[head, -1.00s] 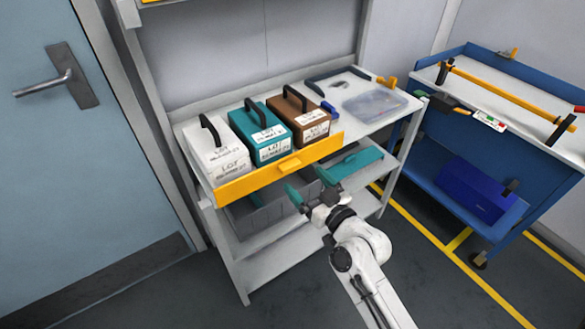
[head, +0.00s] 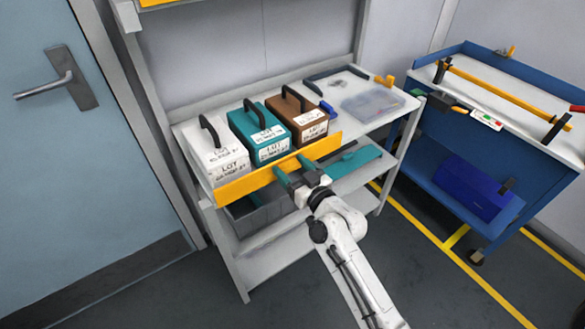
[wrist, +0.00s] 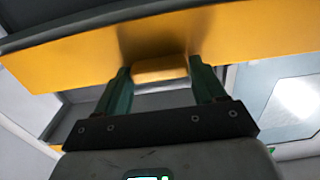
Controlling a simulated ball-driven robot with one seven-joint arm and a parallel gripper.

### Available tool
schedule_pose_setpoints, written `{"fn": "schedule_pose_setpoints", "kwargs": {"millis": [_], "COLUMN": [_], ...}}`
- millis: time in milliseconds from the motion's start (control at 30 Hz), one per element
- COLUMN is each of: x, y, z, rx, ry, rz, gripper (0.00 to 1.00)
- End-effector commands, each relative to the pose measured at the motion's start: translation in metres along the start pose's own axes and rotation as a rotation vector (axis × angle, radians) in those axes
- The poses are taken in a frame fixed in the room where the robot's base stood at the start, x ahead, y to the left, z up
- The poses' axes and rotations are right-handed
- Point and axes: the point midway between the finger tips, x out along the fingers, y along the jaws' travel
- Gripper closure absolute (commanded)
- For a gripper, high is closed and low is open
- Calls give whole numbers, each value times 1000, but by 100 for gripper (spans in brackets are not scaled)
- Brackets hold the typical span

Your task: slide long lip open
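The long lip is an orange bar (head: 240,186) along the front edge of the shelf with the cases. In the wrist view the lip (wrist: 75,58) spans the picture, with a small orange tab (wrist: 160,69) at its middle. My gripper (head: 290,165) is at the lip's front, right of its middle. In the wrist view its two teal fingers (wrist: 160,80) stand apart, one on each side of the tab. The gripper looks open around the tab; I cannot tell whether the fingers touch it. The tab is hidden by my gripper in the head view.
White (head: 215,152), teal (head: 258,132) and brown (head: 302,117) cases stand behind the lip. A clear box (head: 372,104) lies to their right. A grey bin (head: 255,212) and a teal item (head: 355,160) are below. A blue cart (head: 540,150) stands right.

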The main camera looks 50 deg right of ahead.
Motion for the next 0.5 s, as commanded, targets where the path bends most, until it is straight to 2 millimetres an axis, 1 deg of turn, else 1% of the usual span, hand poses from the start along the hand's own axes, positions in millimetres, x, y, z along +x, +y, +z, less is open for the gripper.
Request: {"fn": "schedule_pose_setpoints", "kwargs": {"millis": [33, 67, 500], "x": [0, 0, 0], "y": [0, 0, 0], "z": [0, 0, 0], "rx": [0, 0, 0], "ry": [0, 0, 0], "rz": [0, 0, 0], "gripper": [36, 38, 81]}}
